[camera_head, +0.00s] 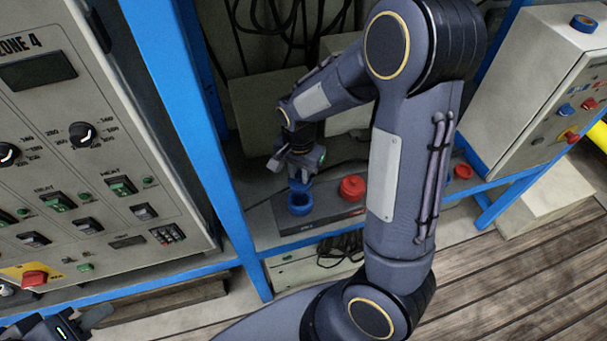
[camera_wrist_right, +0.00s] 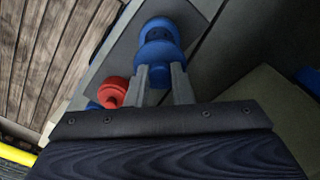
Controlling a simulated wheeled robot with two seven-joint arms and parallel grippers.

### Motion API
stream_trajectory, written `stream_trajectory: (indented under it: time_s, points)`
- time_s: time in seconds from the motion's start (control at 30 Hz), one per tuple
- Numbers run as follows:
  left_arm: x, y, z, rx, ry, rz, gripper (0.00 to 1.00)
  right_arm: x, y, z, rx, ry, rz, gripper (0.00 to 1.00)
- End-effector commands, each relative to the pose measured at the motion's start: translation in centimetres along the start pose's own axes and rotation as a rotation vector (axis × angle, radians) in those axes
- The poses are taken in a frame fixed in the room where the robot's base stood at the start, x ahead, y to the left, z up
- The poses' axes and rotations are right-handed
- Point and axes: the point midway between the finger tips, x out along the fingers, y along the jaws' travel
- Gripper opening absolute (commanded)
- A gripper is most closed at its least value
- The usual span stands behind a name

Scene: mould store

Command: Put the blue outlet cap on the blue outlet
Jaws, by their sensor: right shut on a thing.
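The blue outlet (camera_head: 301,204) is a round, open-topped blue ring on a dark grey block on the shelf. My right gripper (camera_head: 298,176) is just behind and above it, shut on the blue outlet cap (camera_head: 300,186). In the right wrist view, the cap (camera_wrist_right: 157,58) sits between the two grey fingertips (camera_wrist_right: 160,80), and the blue outlet (camera_wrist_right: 160,30) shows just beyond it. The cap looks close to the outlet but not over it; whether they touch cannot be told. My left gripper (camera_head: 88,318) is at the bottom left corner, partly cut off, with nothing visible in it.
A red outlet (camera_head: 352,187) stands beside the blue one on the same block. Another red piece (camera_head: 462,172) lies further right, past my right arm. A blue frame post (camera_head: 195,120) and control panel (camera_head: 90,130) stand left. Cables hang behind.

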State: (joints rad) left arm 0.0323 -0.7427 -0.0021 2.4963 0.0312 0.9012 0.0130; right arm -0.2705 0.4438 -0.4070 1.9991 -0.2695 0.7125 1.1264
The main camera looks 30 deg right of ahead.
Motion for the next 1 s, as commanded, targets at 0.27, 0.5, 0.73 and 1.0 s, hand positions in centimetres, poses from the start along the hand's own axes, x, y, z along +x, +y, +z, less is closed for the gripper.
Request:
stream_trajectory:
  time_s: [0.27,0.5,0.73,1.0]
  points:
    - [1.2,-0.6,0.6,0.0,0.0,0.0,0.36,1.6,0.0,0.0,0.0,0.0,0.001,0.0]
    - [2.9,-1.3,1.5,0.0,0.0,0.0,0.36,3.9,0.0,0.0,0.0,0.0,0.001,0.0]
    - [3.8,-1.7,1.9,0.0,0.0,0.0,0.36,5.3,0.0,0.0,0.0,0.0,0.0,0.0]
    - [3.8,-1.7,1.9,0.0,0.0,0.0,0.36,5.4,0.0,0.0,0.0,0.0,0.0,0.0]
